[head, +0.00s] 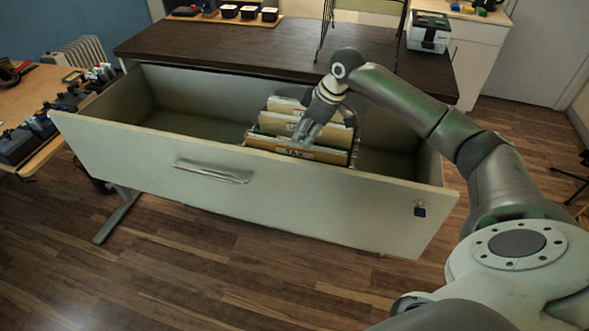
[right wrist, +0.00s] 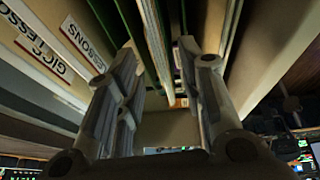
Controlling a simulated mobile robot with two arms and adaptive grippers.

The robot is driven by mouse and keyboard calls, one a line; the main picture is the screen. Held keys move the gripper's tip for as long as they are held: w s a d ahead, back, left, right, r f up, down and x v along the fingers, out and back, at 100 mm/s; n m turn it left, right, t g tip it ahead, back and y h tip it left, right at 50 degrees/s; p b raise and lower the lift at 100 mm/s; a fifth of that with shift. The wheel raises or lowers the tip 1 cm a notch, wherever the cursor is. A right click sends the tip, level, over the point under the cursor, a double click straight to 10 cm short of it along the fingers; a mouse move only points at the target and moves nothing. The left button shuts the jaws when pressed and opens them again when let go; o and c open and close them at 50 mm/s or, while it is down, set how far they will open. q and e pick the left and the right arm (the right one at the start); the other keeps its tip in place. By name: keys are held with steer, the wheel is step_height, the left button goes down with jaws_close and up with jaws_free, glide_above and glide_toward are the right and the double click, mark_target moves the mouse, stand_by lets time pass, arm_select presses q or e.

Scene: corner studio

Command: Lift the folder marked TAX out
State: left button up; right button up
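Several tan folders stand upright in a row in the open drawer (head: 130,149). The front folder (head: 290,148) has a white label that appears to read TAX, partly covered by my gripper. My right gripper (head: 305,133) reaches down over the front of the row. In the right wrist view its two fingers (right wrist: 158,52) are apart, with thin green and pale folder edges seen in the gap. No firm grip on a folder shows. Other folders have a label reading LESSONS (right wrist: 84,43) and one that seems to read GIGS (right wrist: 40,50). My left gripper is not in view.
The drawer's left part is empty. A dark desktop (head: 220,47) lies behind the drawer, with a black wire stand (head: 326,25) near the arm. A cluttered wooden bench (head: 40,90) stands at left.

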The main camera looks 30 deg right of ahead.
mark_target(295, 145)
steer(key=shift+x, duration=0.8)
steer(key=p+x, duration=0.1)
steer(key=x, duration=0.1)
steer(key=p+x, duration=0.1)
steer(key=x, duration=0.1)
steer(key=shift+w+a, duration=0.25)
steer(key=shift+w, duration=0.05)
steer(key=shift+w+f, duration=0.2)
steer(key=shift+f, duration=0.35)
jaws_close()
